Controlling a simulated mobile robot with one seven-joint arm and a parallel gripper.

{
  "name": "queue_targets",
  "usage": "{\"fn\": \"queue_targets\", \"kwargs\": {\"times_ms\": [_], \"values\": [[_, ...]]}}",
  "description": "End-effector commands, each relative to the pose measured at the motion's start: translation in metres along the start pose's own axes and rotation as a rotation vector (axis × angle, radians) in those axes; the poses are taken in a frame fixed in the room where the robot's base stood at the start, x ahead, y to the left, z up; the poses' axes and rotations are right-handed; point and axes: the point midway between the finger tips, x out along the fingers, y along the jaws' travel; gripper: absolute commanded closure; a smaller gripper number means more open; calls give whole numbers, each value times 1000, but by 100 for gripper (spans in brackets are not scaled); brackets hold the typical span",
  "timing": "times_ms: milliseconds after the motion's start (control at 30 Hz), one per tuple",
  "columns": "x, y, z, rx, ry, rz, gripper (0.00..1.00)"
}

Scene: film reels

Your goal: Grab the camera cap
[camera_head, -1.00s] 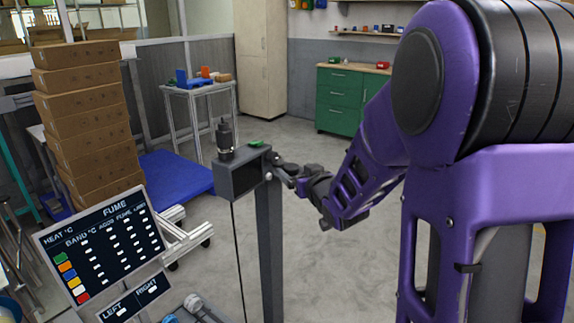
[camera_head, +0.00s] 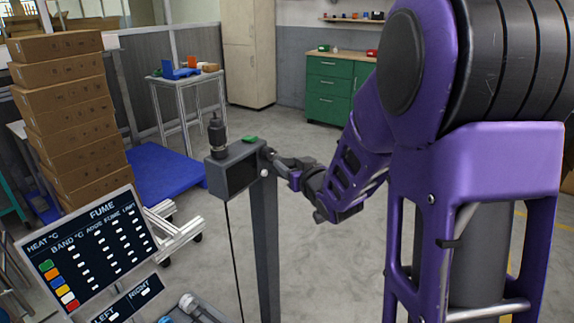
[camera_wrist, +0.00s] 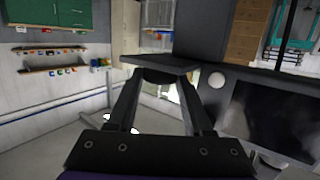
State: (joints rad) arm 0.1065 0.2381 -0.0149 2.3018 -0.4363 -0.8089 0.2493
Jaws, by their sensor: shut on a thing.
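A dark grey box-shaped camera (camera_head: 217,178) stands on a grey post, with a black cylinder (camera_head: 217,136) and a green piece on top. My gripper (camera_head: 268,158) is at the right side of this box. In the wrist view my gripper (camera_wrist: 163,78) is shut on a dark, flat-edged thing (camera_wrist: 155,62), which looks like the camera cap. Most of the cap's face is hidden, and I cannot tell whether it still touches the box. The wrist view also shows a dark body with a black panel (camera_wrist: 270,112) close on the right.
A "FUME" board (camera_head: 95,245) stands at the lower left. A stack of cardboard boxes (camera_head: 65,110) and a blue platform (camera_head: 165,170) are behind. A green cabinet (camera_head: 330,90) and small table (camera_head: 185,80) stand farther back. Floor behind my gripper is clear.

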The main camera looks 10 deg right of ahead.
Motion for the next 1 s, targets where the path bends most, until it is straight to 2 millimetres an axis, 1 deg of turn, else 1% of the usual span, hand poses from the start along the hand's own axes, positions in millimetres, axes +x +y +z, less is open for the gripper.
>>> {"fn": "queue_targets", "kwargs": {"times_ms": [33,100,300,400,467,700,800,900,1000], "values": [[0,0,0,0,0,0,87],[0,0,0,0,0,0,100],[0,0,0,0,1,0,100],[-1,0,-6,0,2,0,100],[-2,0,-14,-1,4,-1,100],[-12,0,-62,-2,7,0,100],[-16,0,-79,-1,4,1,100],[-18,0,-91,0,3,0,100],[-20,0,-97,0,2,0,100]]}}
